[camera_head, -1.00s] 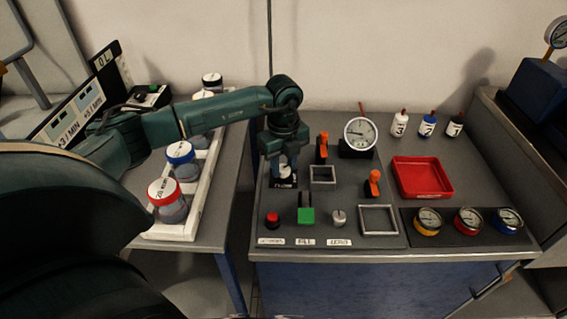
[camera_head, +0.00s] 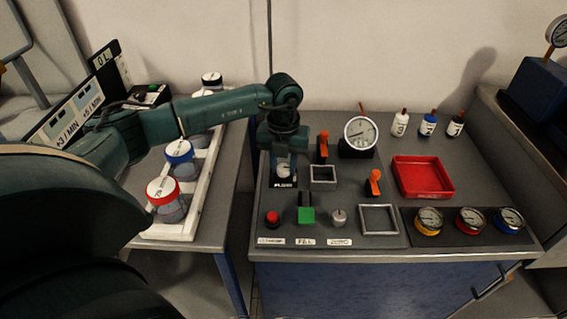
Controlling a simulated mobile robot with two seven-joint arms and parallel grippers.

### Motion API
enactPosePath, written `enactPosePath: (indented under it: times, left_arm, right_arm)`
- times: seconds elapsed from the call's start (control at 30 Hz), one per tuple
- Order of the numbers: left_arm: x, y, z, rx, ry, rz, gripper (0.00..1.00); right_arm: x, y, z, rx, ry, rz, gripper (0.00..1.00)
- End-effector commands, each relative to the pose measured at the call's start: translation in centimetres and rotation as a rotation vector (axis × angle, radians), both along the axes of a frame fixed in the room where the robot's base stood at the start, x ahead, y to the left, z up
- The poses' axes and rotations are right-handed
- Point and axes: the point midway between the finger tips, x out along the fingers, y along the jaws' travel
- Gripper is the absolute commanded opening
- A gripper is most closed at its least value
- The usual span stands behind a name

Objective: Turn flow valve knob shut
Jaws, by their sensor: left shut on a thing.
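The flow valve knob (camera_head: 283,170) is a pale round knob above a black label reading FLOW, at the back left of the grey panel (camera_head: 340,207). My left gripper (camera_head: 283,160) reaches down over it from above and is shut on it. The gripper's body hides the upper part of the knob, so its exact angle is hard to read. My right gripper is out of view.
Orange-handled levers (camera_head: 323,147) and a white dial gauge (camera_head: 360,132) stand right of the knob. A red button (camera_head: 272,218), green FILL switch (camera_head: 306,215) and grey ZERO knob (camera_head: 339,217) line the front. A red tray (camera_head: 422,178) sits further right.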

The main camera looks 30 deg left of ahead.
Motion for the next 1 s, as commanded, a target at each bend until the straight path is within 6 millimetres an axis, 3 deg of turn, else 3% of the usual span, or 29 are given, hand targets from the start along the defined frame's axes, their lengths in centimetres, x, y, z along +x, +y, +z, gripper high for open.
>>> enactPosePath:
  times: [0.57, 0.6, 0.83, 1.0]
  left_arm:
    - [0.08, 0.05, 0.14, 0.0, -0.003, -0.033, 0.08]
    - [0.08, 0.05, 0.14, 0.0, -0.003, -0.032, 0.33]
    - [0.04, 0.03, 0.07, 0.001, -0.002, -0.032, 0.52]
    - [0.03, 0.01, 0.04, 0.0, -0.001, -0.031, 0.52]
  right_arm:
    - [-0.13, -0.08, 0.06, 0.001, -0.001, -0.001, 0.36]
    - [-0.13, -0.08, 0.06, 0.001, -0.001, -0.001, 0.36]
    - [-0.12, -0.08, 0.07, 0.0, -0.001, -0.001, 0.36]
    - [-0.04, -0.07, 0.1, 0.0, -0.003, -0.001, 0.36]
